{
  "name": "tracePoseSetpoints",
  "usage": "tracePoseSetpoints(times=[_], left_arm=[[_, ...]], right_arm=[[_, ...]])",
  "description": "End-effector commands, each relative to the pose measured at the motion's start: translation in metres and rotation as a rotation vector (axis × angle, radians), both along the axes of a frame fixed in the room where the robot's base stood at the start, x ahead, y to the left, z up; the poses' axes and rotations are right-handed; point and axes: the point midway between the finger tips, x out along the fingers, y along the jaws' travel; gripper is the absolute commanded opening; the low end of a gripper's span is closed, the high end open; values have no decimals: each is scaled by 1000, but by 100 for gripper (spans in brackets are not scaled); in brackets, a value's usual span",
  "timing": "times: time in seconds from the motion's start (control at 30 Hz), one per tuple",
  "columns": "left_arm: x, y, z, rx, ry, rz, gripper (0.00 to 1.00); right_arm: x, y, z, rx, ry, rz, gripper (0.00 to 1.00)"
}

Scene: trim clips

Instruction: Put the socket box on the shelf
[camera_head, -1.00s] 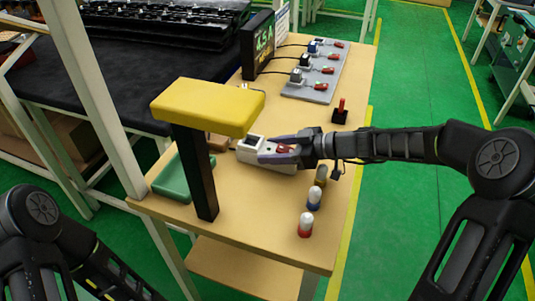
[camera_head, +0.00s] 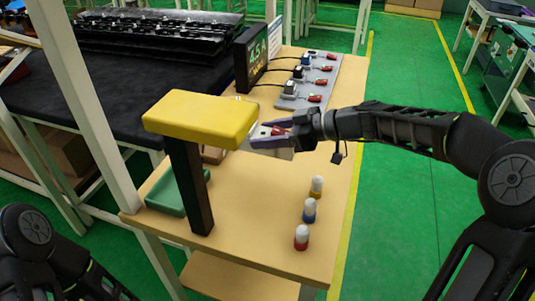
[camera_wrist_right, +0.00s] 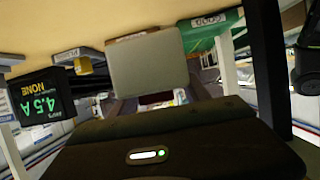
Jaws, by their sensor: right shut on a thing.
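The socket box (camera_head: 284,153) is a pale grey-white box with a red part on top. My right gripper (camera_head: 268,138) is shut on it, and the box appears raised off the table. In the head view the gripper covers part of it, and its left end is close to or behind the yellow shelf top (camera_head: 200,118). That top sits on a dark post (camera_head: 190,190) standing on the table. In the right wrist view a plain grey box face (camera_wrist_right: 148,75), likely the socket box, fills the middle. My left arm shows at lower left; its gripper is out of view.
The wooden table (camera_head: 260,225) carries a green tray (camera_head: 165,197) behind the post. Red (camera_head: 301,238), blue (camera_head: 309,211) and amber (camera_head: 317,187) white-capped pieces stand near its right edge. A display (camera_head: 251,52) and a grey socket strip (camera_head: 300,97) are at the back.

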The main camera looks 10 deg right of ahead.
Motion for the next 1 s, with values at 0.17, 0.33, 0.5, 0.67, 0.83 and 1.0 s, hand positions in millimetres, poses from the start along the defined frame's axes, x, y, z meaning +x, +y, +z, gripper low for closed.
tracePoseSetpoints(times=[0.17, 0.33, 0.5, 0.67, 0.83, 1.0], left_arm=[[0, 0, -6, 0, 0, 0, 76], [0, 0, -6, 0, -1, 0, 76], [0, 0, -5, 0, -1, 0, 76], [0, 0, -4, 0, 0, 0, 76], [0, 0, -4, 0, 0, 0, 76], [0, 0, -4, 0, 0, 0, 76]], right_arm=[[1, 1, 66, -3, -12, 1, 0], [1, 1, 122, -1, -10, 2, 0], [0, 1, 162, 1, -6, 2, 0], [0, 0, 183, 2, -3, 1, 0], [0, 0, 190, 0, -1, 0, 0], [0, 0, 190, 0, -1, 0, 0]])
